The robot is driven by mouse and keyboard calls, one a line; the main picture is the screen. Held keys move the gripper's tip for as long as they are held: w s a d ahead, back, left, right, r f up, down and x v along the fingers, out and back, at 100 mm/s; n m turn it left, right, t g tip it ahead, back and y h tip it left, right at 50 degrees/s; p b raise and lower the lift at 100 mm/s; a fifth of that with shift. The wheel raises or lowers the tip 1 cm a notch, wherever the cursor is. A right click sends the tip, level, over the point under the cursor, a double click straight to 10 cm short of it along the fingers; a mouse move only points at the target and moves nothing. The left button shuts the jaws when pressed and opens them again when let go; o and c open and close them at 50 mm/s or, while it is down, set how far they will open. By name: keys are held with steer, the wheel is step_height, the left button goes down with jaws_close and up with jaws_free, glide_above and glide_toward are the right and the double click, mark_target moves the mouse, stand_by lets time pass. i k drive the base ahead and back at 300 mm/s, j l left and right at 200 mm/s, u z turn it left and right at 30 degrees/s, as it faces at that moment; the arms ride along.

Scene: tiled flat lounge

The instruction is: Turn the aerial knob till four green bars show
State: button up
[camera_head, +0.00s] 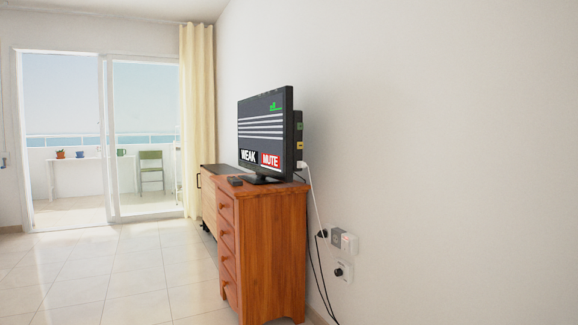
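A black television (290,130) stands on a wooden chest of drawers (270,240), its screen turned partly left. The screen shows small green marks (276,106) at its upper right, too small to count surely. Pale stripes cross the picture. Below are a white "WEAK" label (249,155) and a red "MUTE" label (270,160). Low on the right wall sit a pale box (349,243) and a round fitting with a dark centre (340,272). I cannot tell which fitting, if any, is the aerial knob. My gripper is not in view.
A white cable (314,196) and dark cables (318,275) hang beside the chest along the wall. A dark remote-like object (235,181) lies on the chest. The tiled floor (110,275) is clear at left, before glass balcony doors (140,140) and a cream curtain (196,120).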

mark_target(338, 272)
steer(key=i+j, duration=0.3)
steer(key=i+j+u, duration=0.1)
steer(key=i+j, duration=0.2)
steer(key=i, duration=0.25)
steer(key=i+j, duration=0.25)
steer(key=i, duration=0.15)
steer(key=i+j+u, duration=0.1)
steer(key=i+j, duration=0.15)
steer(key=i, duration=0.2)
steer(key=i+j, duration=0.2)
steer(key=i, duration=0.25)
steer(key=k+j+u, duration=0.05)
